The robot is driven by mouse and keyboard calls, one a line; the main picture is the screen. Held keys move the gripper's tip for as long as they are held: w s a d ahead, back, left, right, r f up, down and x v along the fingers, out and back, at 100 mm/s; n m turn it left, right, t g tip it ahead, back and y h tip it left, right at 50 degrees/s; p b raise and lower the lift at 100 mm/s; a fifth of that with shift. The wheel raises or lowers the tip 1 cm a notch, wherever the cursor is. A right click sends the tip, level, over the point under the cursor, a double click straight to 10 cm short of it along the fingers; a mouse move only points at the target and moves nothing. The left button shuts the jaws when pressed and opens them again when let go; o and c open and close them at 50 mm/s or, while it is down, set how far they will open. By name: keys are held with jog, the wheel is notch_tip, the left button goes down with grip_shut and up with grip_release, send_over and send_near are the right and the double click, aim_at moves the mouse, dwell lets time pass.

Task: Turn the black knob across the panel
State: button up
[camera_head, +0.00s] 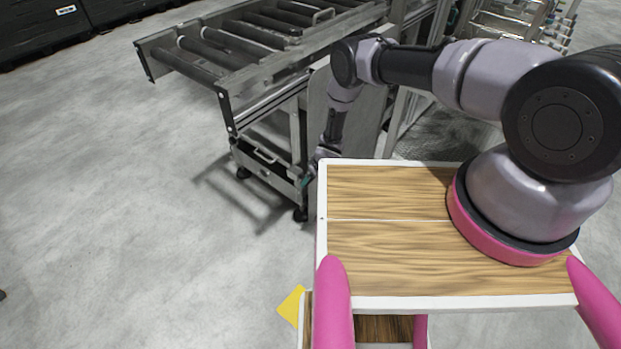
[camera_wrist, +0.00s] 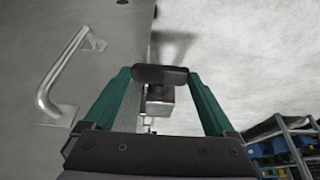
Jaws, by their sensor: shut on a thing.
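The black knob (camera_wrist: 160,75) is a wide dark bar in the middle of the wrist view, lying across the picture. A small grey block (camera_wrist: 161,102) shows just below it. My gripper (camera_wrist: 158,77) has its two green fingers on either side of the knob, at its ends, and is shut on it. The grey panel (camera_wrist: 105,35) fills the left of the wrist view. In the head view my gripper (camera_head: 306,181) is small, low beside the metal frame, and the knob cannot be made out there.
A bent metal handle (camera_wrist: 62,75) stands out from the panel left of my gripper. A roller conveyor (camera_head: 235,50) on a metal frame stands beyond my arm. Blue and yellow items on a rack (camera_wrist: 285,145) show at lower right. The concrete floor (camera_head: 110,200) at left is clear.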

jog(key=shift+s, duration=0.1)
dwell(0.3)
jog(key=o, duration=1.1)
jog(key=shift+c, duration=0.2)
jog(key=v, duration=1)
jog(key=shift+d+r, duration=0.2)
jog(key=shift+r, duration=0.2)
